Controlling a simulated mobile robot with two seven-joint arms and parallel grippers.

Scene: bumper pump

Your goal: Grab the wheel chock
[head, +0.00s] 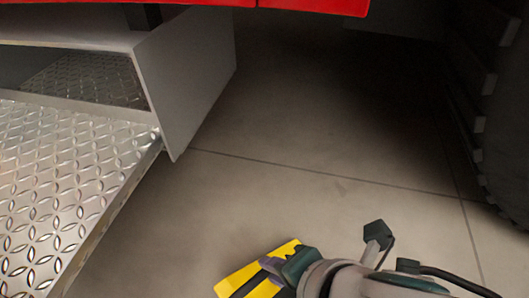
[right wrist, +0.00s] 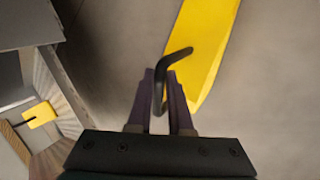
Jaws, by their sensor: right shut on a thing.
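The wheel chock is yellow with a black bent handle. It shows at the bottom of the head view (head: 234,279), partly hidden by my right gripper (head: 270,266). In the right wrist view the yellow chock (right wrist: 207,45) extends up and to the right beyond the fingers. My right gripper (right wrist: 161,92) is shut on the black handle (right wrist: 178,55), which passes between its two fingers. Whether the chock touches the floor is hard to tell. My left gripper is not in view.
A diamond-plate metal step (head: 50,190) with a grey side panel (head: 185,75) stands at the left. A red body (head: 310,4) overhangs the top. A dark tyre (head: 500,110) is at the right. Grey floor (head: 300,150) lies clear between. A small yellow block (right wrist: 39,114) shows at the left of the wrist view.

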